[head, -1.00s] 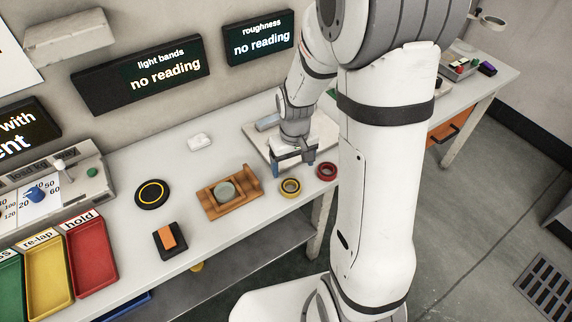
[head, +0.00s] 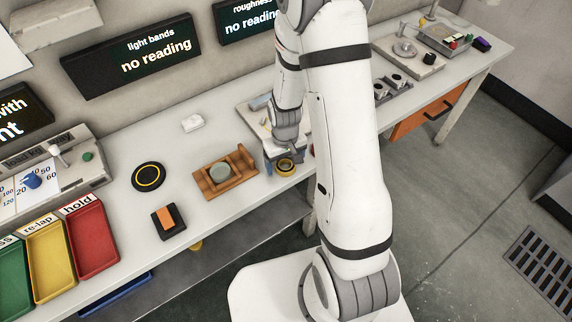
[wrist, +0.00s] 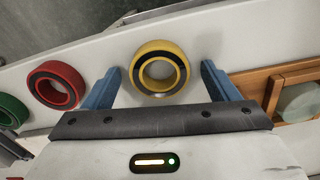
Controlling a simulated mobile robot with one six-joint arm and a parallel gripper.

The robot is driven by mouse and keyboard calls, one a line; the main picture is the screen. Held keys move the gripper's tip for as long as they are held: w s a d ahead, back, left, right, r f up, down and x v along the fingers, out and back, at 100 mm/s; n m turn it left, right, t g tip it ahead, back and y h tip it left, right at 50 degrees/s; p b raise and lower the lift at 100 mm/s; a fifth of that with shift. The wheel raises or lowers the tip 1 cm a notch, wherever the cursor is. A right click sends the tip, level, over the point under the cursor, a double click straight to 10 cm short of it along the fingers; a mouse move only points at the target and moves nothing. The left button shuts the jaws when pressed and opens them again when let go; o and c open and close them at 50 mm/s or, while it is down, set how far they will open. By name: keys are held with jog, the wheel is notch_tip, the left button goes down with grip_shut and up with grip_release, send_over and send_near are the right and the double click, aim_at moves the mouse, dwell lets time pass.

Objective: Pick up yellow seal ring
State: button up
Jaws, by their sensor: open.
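The yellow seal ring (wrist: 181,60) lies flat on the light table top in the wrist view, a yellow ring with a dark inner band. In the head view the yellow seal ring (head: 285,167) is partly hidden by my gripper (head: 282,160). My gripper (wrist: 159,82) is open, its two blue fingers apart on the left and right of the ring in the picture. Nothing is between the jaws in a grip. Whether the fingertips reach down to the ring's height cannot be told.
A red ring (wrist: 56,84) lies close left of the left finger, with a green ring (wrist: 10,112) beyond. A wooden holder (head: 246,166) with a grey disc stands close by on the other side. The table's edge runs near the rings.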

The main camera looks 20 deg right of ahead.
jog(key=shift+c, duration=0.2)
jog(key=c, duration=1)
jog(key=shift+r, duration=0.1)
jog(key=shift+c, duration=0.3)
